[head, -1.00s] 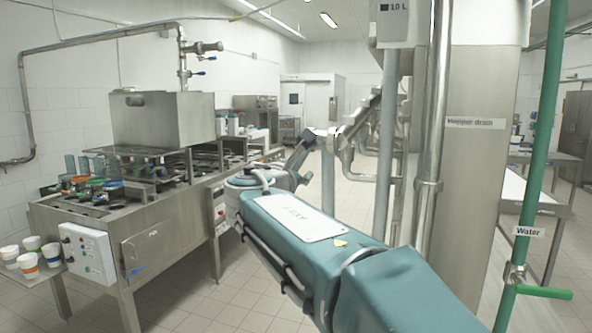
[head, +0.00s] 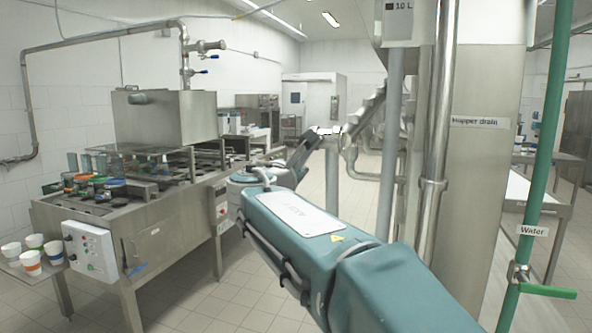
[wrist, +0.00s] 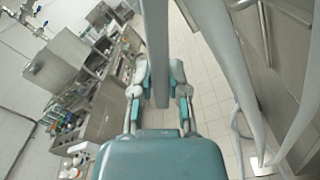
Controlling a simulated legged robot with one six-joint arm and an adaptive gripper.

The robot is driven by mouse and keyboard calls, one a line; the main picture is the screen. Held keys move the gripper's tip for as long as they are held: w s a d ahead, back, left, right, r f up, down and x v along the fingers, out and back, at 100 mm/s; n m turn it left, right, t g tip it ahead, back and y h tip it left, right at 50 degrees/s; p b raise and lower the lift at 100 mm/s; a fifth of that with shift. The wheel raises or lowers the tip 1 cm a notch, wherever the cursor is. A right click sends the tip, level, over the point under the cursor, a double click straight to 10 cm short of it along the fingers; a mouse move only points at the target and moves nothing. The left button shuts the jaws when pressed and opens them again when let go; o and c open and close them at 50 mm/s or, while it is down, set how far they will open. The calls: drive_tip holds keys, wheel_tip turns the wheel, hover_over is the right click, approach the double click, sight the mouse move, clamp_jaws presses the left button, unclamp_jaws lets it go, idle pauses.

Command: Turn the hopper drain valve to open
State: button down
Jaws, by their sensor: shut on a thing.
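My gripper (wrist: 160,80) shows in the wrist view with one finger on each side of a flat grey bar (wrist: 156,45) and is shut on it. The bar runs up out of the top of the picture; I cannot tell for certain that it is the drain valve's handle. In the head view my arm reaches forward to the pipework (head: 375,174) left of the steel column, and my gripper there is small and partly hidden. The "Hopper drain" label (head: 479,122) is on the column. The valve body is not clearly visible.
A green water pipe (head: 541,150) with a green-handled valve (head: 545,291) stands close on the right. Vertical steel pipes (head: 436,120) stand beside my arm. A steel filling machine (head: 165,225) with paper cups (head: 31,262) is on the left. Tiled floor between is clear.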

drive_tip(key=m, duration=0.1)
drive_tip(key=r+m, duration=0.1)
drive_tip(key=a+r+m, duration=0.1)
drive_tip(key=shift+w+m, duration=0.25)
drive_tip(key=shift+m, duration=0.05)
drive_tip(key=m, duration=0.1)
drive_tip(key=r+m, duration=0.1)
drive_tip(key=a+m, duration=0.1)
drive_tip(key=shift+w+r+m, duration=0.2)
drive_tip(key=shift+r+m, duration=0.1)
drive_tip(key=shift+m, duration=0.1)
drive_tip(key=r+m, duration=0.1)
drive_tip(key=m, duration=0.2)
drive_tip(key=shift+w+a+r, duration=0.1)
drive_tip(key=shift+a+r, duration=0.05)
drive_tip(key=shift+r, duration=0.2)
drive_tip(key=shift+r+m, duration=0.4)
drive_tip(key=shift+m, duration=0.6)
drive_tip(key=shift+r+m, duration=0.4)
drive_tip(key=shift+m, duration=0.6)
drive_tip(key=c, duration=0.9)
unclamp_jaws()
drive_tip(key=shift+d, duration=0.2)
drive_tip(key=shift+o, duration=1.4)
drive_tip(key=shift+d, duration=0.2)
drive_tip(key=shift+a, duration=0.1)
